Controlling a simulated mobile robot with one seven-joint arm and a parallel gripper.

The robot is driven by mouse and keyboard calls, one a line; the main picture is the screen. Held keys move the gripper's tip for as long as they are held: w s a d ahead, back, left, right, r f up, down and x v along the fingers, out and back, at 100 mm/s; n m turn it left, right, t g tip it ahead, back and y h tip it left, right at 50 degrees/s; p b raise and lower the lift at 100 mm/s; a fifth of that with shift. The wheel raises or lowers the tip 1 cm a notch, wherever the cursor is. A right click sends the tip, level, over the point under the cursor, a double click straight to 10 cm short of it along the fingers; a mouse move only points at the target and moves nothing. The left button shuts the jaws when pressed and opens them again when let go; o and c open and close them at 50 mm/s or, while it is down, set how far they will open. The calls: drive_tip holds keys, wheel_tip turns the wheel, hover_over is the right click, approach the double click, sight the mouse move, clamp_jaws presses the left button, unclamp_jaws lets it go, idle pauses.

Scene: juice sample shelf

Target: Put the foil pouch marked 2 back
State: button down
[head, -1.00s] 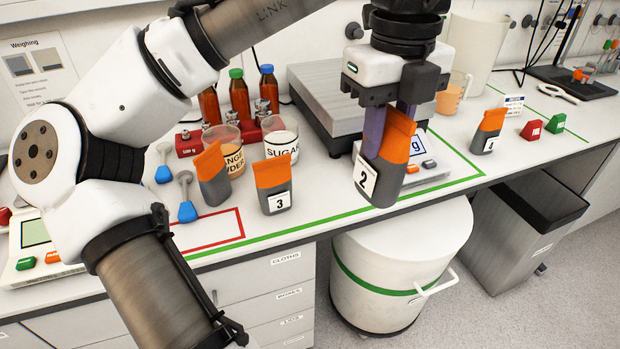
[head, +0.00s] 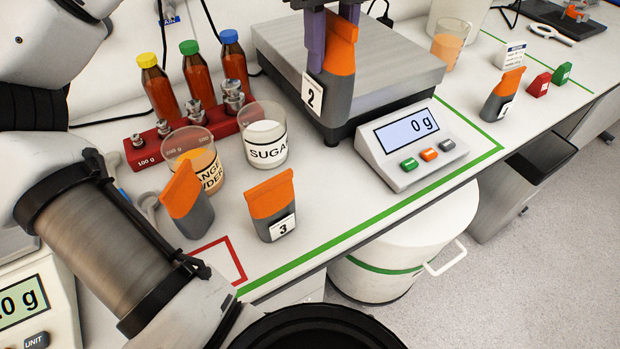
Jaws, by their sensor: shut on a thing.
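The foil pouch marked 2 (head: 337,88) is orange on top and grey below, with a white label. My gripper (head: 316,45) is shut on it, with its purple fingers at the pouch's upper left. The pouch hangs upright in front of the large scale's steel plate (head: 400,62); I cannot tell its exact height. The scale's display reads 0 g. Pouch 3 (head: 270,206) stands on the bench at the lower middle. Another pouch (head: 184,202), its number hidden, stands to its left. A further pouch (head: 503,95) stands at the right, its label hard to read.
Beakers of orange powder (head: 195,158) and sugar (head: 265,137) stand behind the two left pouches. A red weight rack (head: 180,137) and several bottles are behind them. The scale's display unit (head: 413,143) is at centre right. A white bin (head: 378,270) stands below the bench edge.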

sight(327, 100)
drive_tip(key=shift+w+f, duration=0.15)
drive_tip(key=shift+f, duration=0.1)
wheel_tip(327, 100, down, 20)
drive_tip(key=shift+r+b, duration=0.25)
drive_tip(key=shift+b, duration=0.2)
drive_tip(key=c, duration=1.2)
unclamp_jaws()
drive_tip(key=shift+f, duration=0.1)
drive_tip(key=shift+o, duration=0.2)
wheel_tip(327, 100, up, 12)
drive_tip(key=shift+r, duration=0.15)
